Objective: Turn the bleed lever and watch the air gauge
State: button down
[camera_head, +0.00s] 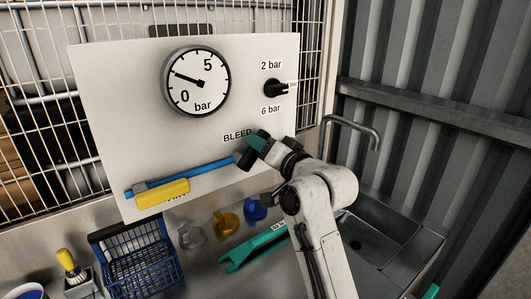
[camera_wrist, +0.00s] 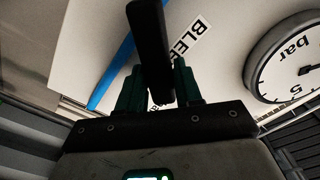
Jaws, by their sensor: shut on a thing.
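The white panel (camera_head: 120,100) carries the round air gauge (camera_head: 196,82), marked 0, 5 and bar. Its black needle points left and slightly up, between 0 and 5. The black bleed lever (camera_head: 243,158) is below the BLEED label (camera_head: 237,136), at the right end of a blue pipe (camera_head: 205,168). My gripper (camera_head: 256,146) is shut on the lever. In the wrist view, the black lever (camera_wrist: 150,35) stands between the green fingers, and part of the gauge (camera_wrist: 290,62) shows at right. The lever's pivot is mostly hidden by my gripper.
A black knob (camera_head: 276,88) sits between 2 bar and 6 bar labels. Below are a blue basket (camera_head: 140,262), coloured round pieces, a green tool (camera_head: 250,250) and a sink (camera_head: 375,235) with a faucet (camera_head: 365,130).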

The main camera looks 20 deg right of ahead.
jog(key=n, duration=0.1)
jog(key=a+n, duration=0.1)
jog(key=n, duration=0.1)
jog(key=shift+s+a+r+n+b, duration=0.25)
jog(key=shift+r+n+b, duration=0.1)
jog(key=shift+n+b, duration=0.05)
jog(key=shift+s+a+r+n+b, duration=0.15)
jog(key=shift+a+n+b, duration=0.25)
jog(key=shift+n, duration=0.65)
jog(key=shift+s+a+r+n+b, duration=0.15)
jog(key=shift+a+n, duration=0.45)
jog(key=shift+n, duration=0.45)
jog(key=shift+a+f, duration=0.1)
jog(key=shift+f, duration=0.05)
jog(key=c, duration=0.8)
grip_release()
jog(key=shift+c, duration=0.2)
jog(key=b+v, duration=0.2)
jog(key=v, duration=0.9)
jog(key=shift+w, duration=0.1)
